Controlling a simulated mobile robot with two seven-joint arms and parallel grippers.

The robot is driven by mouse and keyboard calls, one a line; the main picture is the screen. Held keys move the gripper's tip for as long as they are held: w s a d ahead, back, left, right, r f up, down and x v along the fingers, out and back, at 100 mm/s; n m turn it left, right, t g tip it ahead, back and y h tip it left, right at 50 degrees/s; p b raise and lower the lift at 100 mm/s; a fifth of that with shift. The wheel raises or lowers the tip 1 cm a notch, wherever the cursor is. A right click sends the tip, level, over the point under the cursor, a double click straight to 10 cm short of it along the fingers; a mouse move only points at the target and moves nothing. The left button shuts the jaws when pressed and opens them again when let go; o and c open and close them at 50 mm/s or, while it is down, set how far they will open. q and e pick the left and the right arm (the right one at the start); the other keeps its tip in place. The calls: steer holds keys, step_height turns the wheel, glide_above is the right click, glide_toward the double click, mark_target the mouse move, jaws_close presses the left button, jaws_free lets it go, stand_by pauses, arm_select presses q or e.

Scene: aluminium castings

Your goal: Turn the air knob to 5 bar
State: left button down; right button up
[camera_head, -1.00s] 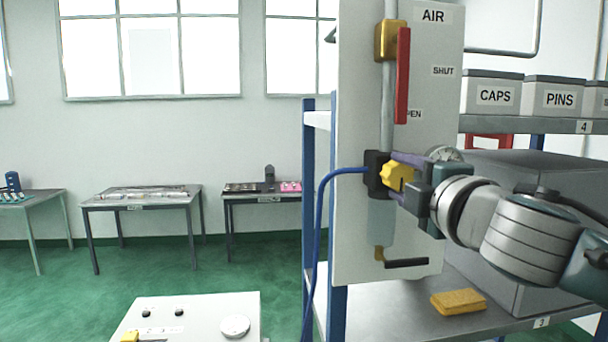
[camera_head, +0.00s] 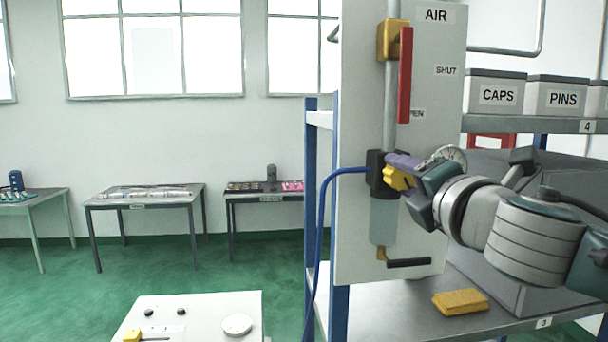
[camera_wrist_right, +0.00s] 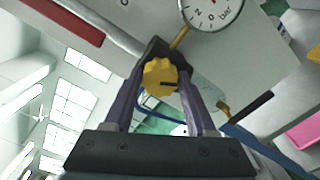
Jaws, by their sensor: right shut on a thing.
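The yellow air knob (camera_head: 397,178) sits on the front of the dark regulator body (camera_head: 375,173) on the grey AIR panel (camera_head: 360,262). My right gripper (camera_head: 396,170) is shut on the knob, with its purple fingers on either side. In the right wrist view the knob (camera_wrist_right: 160,77) shows between the two fingers, with a dark mark on its face. The pressure gauge (camera_wrist_right: 211,8) is partly cut off at the top of that view; its needle is too small to read surely. In the head view the gauge (camera_head: 452,155) is partly hidden by my gripper. My left gripper is out of view.
A red lever (camera_head: 405,76) is upright on the valve above the regulator. A blue hose (camera_head: 322,200) runs down at the left. A black-handled drain lever (camera_head: 408,262) is below. A yellow sponge (camera_head: 460,301) lies on the shelf beside a large grey box (camera_head: 510,225).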

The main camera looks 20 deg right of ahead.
stand_by(0.3)
steer(key=o, duration=1.3)
steer(key=shift+o, duration=0.2)
steer(key=shift+s+a+f+b, duration=0.1)
steer(key=shift+s+b, duration=0.2)
steer(key=shift+s, duration=0.15)
steer(key=b+v, duration=0.4)
steer(key=v, duration=0.5)
